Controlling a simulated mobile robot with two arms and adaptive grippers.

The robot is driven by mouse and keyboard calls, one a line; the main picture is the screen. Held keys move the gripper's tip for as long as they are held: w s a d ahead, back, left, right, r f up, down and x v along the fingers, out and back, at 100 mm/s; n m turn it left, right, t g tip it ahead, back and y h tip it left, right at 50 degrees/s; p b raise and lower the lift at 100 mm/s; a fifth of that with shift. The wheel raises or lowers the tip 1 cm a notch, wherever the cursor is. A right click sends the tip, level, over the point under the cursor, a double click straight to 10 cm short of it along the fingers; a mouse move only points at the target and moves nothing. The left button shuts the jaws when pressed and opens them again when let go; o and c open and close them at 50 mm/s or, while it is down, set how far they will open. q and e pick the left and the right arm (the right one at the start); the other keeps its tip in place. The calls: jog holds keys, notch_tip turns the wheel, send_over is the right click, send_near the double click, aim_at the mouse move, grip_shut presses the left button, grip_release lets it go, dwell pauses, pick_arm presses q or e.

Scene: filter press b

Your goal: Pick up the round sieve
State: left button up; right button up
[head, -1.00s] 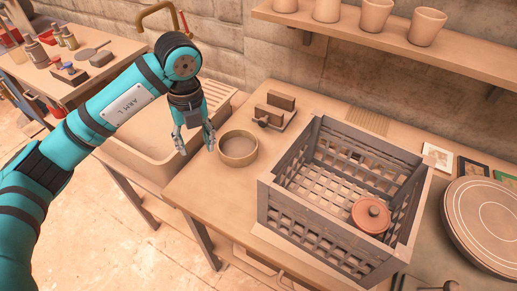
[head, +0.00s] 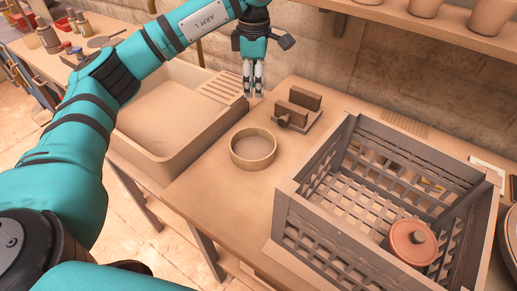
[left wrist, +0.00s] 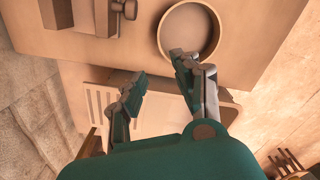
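The round sieve (head: 253,149) is a shallow tan ring with an upright rim. It sits on the wooden worktop, between the sink and the dark crate. It also shows at the top of the left wrist view (left wrist: 188,32). My left gripper (head: 252,94) points down in the head view and appears beyond the sieve, in front of the back wall. In the left wrist view its two fingers (left wrist: 156,80) are spread apart with nothing between them. The right fingertip overlaps the sieve's lower rim in that picture; contact cannot be told. My right gripper is not in view.
A dark slatted crate (head: 325,150) stands to the right, with a reddish lidded pot (head: 412,243) inside. A small block-like device (head: 296,106) sits behind the sieve. The sink (head: 128,143) is to the left. A shelf with pots is above.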

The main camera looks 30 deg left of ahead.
pick_arm(q)
jog(key=p, duration=0.1)
send_over(253, 129)
jog(key=f, duration=0.9)
jog(key=shift+w+d+f, duration=0.15)
jog(key=shift+w, duration=0.2)
jog(key=f, duration=0.1)
jog(key=f+p, duration=0.1)
jog(key=f, duration=0.2)
jog(key=shift+s+f+p, duration=0.3)
jog(key=shift+a+f, duration=0.2)
jog(key=shift+f, duration=0.25)
grip_shut()
